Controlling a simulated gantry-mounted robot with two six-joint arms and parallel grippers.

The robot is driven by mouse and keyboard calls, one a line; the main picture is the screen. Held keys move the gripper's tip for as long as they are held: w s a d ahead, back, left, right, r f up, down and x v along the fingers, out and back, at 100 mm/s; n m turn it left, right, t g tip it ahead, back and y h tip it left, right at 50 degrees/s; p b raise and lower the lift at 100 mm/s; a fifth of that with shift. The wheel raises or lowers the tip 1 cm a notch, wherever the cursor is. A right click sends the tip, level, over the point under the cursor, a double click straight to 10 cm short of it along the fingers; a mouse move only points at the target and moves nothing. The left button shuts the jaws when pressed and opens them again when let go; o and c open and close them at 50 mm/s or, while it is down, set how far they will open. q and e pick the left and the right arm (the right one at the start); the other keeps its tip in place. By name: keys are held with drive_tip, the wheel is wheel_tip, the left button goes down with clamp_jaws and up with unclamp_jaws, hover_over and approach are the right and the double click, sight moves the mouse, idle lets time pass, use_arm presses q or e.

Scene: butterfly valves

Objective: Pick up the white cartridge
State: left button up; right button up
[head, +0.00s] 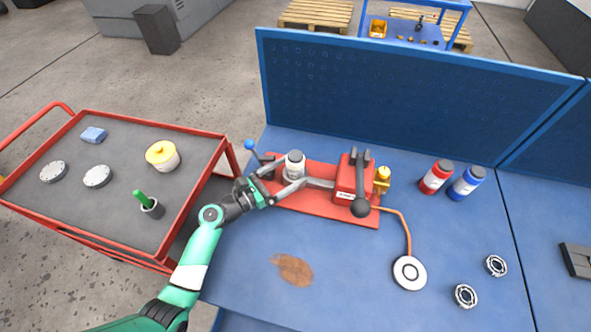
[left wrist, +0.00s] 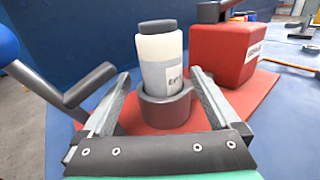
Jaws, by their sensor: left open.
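The white cartridge (head: 295,164) has a grey cap and stands upright on the red fixture plate (head: 320,211). In the left wrist view the cartridge (left wrist: 161,62) sits in a dark round holder (left wrist: 165,106), which hides its lower end. My left gripper (head: 283,178) is open, with one finger on each side of the cartridge and holder. In the left wrist view a gap shows between the fingers and the cartridge. My right gripper is not in view.
A red block (head: 346,177) with a black-knobbed lever stands right of the cartridge. A blue-knobbed lever (head: 250,145) stands at its left. Red (head: 436,177) and blue (head: 467,183) bottles stand farther right. A red cart (head: 115,185) is at left. The blue table's front is mostly clear.

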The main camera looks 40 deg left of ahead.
use_arm(q)
drive_tip(key=shift+w+d+f, duration=0.1)
drive_tip(key=shift+w, duration=0.25)
drive_tip(key=w+b, duration=0.1)
drive_tip(key=w, duration=0.1)
drive_tip(key=w+d+b, duration=0.1)
drive_tip(key=w, duration=0.1)
drive_tip(key=shift+w, duration=0.3)
clamp_jaws()
